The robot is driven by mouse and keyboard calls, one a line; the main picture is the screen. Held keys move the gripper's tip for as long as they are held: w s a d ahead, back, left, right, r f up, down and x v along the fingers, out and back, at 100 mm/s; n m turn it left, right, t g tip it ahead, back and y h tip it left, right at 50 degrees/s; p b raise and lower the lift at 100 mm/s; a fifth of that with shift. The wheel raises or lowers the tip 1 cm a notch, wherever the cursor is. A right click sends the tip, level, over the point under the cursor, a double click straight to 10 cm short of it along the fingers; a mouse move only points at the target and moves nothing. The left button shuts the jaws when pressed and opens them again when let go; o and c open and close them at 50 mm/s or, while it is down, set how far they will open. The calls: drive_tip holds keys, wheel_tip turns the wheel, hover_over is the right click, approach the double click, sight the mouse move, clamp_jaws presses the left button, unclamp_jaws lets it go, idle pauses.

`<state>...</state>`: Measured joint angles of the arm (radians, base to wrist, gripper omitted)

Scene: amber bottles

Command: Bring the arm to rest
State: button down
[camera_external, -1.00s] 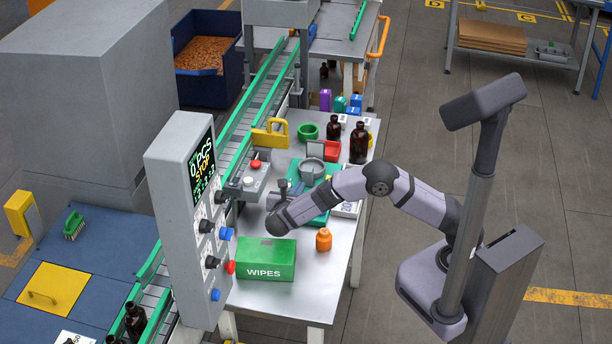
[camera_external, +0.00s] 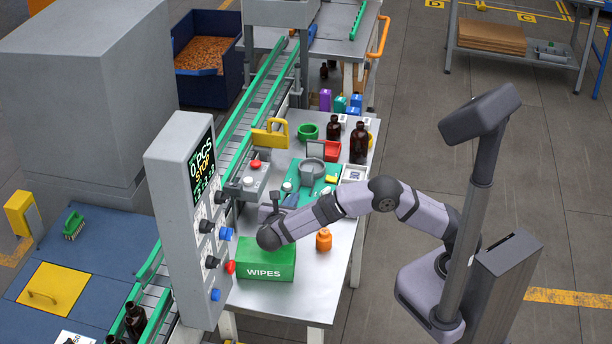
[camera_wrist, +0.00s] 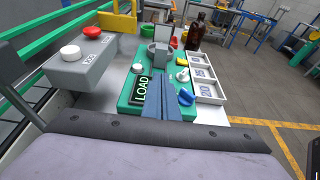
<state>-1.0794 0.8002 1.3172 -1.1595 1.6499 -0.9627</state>
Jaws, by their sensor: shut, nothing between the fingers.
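My arm reaches over the grey table (camera_external: 325,268) from the right, with a bent elbow. My gripper (camera_external: 290,201) is in front of the green LOAD fixture (camera_external: 308,191), above the table beside the green WIPES box (camera_external: 266,262). In the wrist view my gripper (camera_wrist: 163,95) shows as two blue-grey fingers, shut together with nothing between them. They overlap the green LOAD fixture (camera_wrist: 131,93) in that picture; the gap to it cannot be judged. A grey round cup stands on the fixture. Two amber bottles (camera_external: 359,143) stand upright at the back of the table.
An orange jar (camera_external: 324,240) stands below my forearm. A control box with red and white buttons (camera_external: 247,182) sits left of the fixture, by the conveyor (camera_external: 232,136). A white tray (camera_wrist: 209,91) lies right of it. The STOP panel (camera_external: 188,220) rises at left.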

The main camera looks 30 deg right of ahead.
drive_tip(key=shift+d, duration=0.1)
drive_tip(key=d+m+g, duration=0.1)
drive_tip(key=d, duration=0.3)
drive_tip(key=d+f+m+g+p, duration=0.1)
drive_tip(key=d+g, duration=0.1)
drive_tip(key=d, duration=0.2)
drive_tip(key=d+f+m+g, duration=0.1)
drive_tip(key=d, duration=0.2)
drive_tip(key=shift+w+d+g, duration=0.3)
drive_tip(key=shift+d, duration=0.1)
drive_tip(key=s+d+m+g, duration=0.1)
drive_tip(key=d, duration=0.2)
drive_tip(key=s+d+f+m+g+y+p, duration=0.1)
drive_tip(key=d, duration=0.2)
drive_tip(key=s+d+f+m+g, duration=0.1)
drive_tip(key=d+m, duration=0.1)
drive_tip(key=shift+s+d+y+p, duration=0.3)
drive_tip(key=shift+d+y, duration=0.1)
drive_tip(key=s+d+f+m+g+y+b, duration=0.1)
drive_tip(key=s+d+f+m+y, duration=0.3)
drive_tip(key=s+m, duration=0.4)
drive_tip(key=s+d+f+m+g+y+b, duration=0.1)
drive_tip(key=s+d+f+m+y, duration=0.2)
drive_tip(key=s+m, duration=0.5)
drive_tip(key=f+m+y, duration=0.1)
drive_tip(key=f+m, duration=0.1)
drive_tip(key=m, duration=0.2)
drive_tip(key=shift+d+g+y, duration=0.3)
drive_tip(key=shift+d+g, duration=0.05)
drive_tip(key=shift+g, duration=0.05)
